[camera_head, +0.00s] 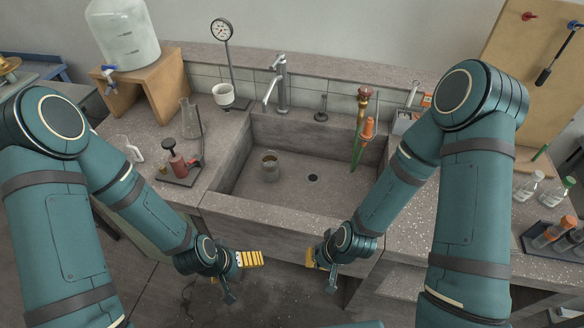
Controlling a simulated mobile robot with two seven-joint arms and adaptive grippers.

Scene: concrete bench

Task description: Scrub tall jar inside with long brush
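A small glass jar (270,167) with brownish contents or staining stands upright in the sink (310,205), left of the drain. A long slim item (356,150) with a green shaft and an orange part leans at the sink's back right corner; I cannot tell if it is the long brush. A dark-headed tool (545,76) hangs on the board at the right. My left gripper (240,276) and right gripper (321,271) are in front of the sink's front wall, both open and empty, apart from the jar.
A steel tap (279,85) stands behind the sink. At left are a red-and-black device (178,162), a clear flask (190,122) and a large jug (122,35) on a wooden stand. Bottles (528,186) and a rack crowd the right counter. The sink floor is mostly clear.

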